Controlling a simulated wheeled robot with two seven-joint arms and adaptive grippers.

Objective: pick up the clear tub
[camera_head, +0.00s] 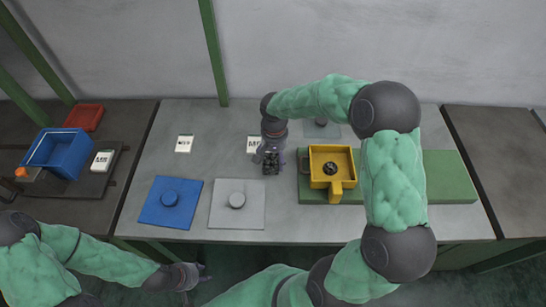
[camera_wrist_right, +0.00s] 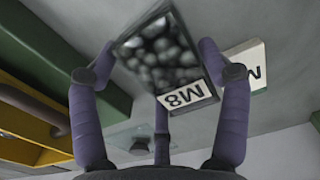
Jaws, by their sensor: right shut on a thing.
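The clear tub (camera_head: 271,162) is a small see-through box of dark round pieces. It is at the middle of the grey table in the head view, left of the yellow tray. In the right wrist view the tub (camera_wrist_right: 158,52) shows its filled top and a white M8 label. My right gripper (camera_wrist_right: 163,72) is shut on it, with fingers on both sides and a third finger at the near edge. I cannot tell whether the tub's base touches the table. My left gripper (camera_head: 193,272) is off the table's front edge, away from the tub; its opening is unclear.
A yellow tray (camera_head: 318,160) with dark pieces stands on a green board (camera_head: 440,180) to the right. A blue plate (camera_head: 155,212) and a grey plate (camera_head: 225,220) lie at front left. White cards (camera_head: 184,143) stand behind. A blue bin (camera_head: 62,150) is far left.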

